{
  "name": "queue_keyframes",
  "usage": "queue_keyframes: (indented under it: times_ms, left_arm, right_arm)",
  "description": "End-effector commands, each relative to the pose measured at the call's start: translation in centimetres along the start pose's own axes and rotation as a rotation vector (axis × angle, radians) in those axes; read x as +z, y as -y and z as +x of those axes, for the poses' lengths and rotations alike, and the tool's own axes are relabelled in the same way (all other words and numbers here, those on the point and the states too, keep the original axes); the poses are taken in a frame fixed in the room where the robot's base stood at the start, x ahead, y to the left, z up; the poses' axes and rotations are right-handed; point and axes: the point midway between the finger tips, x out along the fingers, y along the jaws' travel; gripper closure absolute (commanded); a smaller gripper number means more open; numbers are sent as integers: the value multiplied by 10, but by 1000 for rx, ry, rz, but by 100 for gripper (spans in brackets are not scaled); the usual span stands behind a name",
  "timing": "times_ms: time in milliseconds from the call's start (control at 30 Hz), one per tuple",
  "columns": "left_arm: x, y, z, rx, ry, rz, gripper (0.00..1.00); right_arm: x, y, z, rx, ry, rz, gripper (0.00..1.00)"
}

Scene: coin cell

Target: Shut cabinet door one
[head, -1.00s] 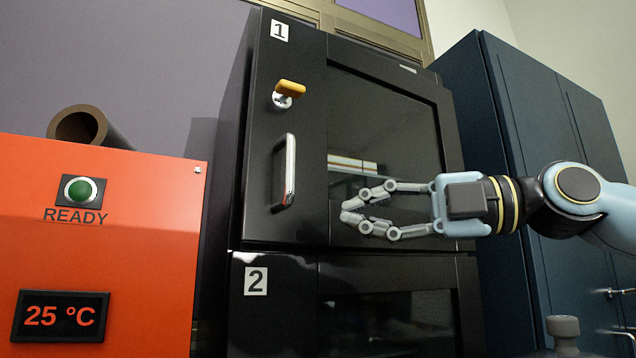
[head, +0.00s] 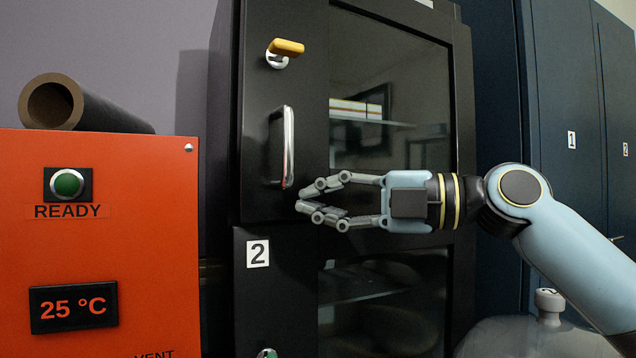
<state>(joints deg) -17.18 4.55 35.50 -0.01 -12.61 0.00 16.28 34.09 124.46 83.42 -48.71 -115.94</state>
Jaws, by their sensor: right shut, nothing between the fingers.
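Cabinet door one (head: 300,120) is the upper black door, with a dark glass window (head: 375,60) on its right part. It carries an upright silver bar handle (head: 288,147) and, above that, a yellow turn latch (head: 286,47) lying roughly level. The door looks flush or nearly so with its frame; I cannot tell if a small gap remains. My right gripper (head: 303,207) is shut and empty, its fingertips pointing left in front of the door's lower part, just below and right of the handle. I cannot tell whether it touches the door. My left gripper is out of view.
Door two (head: 290,300), labelled 2, is below. An orange unit (head: 120,265) with a green READY button (head: 67,184) and a 25 °C display (head: 73,308) stands left, a brown tube (head: 110,112) on top. Blue lockers (head: 560,90) stand right.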

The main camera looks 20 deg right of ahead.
Motion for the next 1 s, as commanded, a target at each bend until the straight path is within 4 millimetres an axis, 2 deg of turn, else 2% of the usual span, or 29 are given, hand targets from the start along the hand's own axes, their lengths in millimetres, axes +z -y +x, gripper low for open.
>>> queue_keyframes:
  times_ms: [467,800,1000]
  left_arm:
    - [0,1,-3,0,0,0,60]
    - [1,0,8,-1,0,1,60]
    - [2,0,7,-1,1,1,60]
  right_arm:
    - [4,1,5,0,2,0,100]
    - [31,1,38,4,107,0,100]
    - [35,0,40,2,122,-1,100]
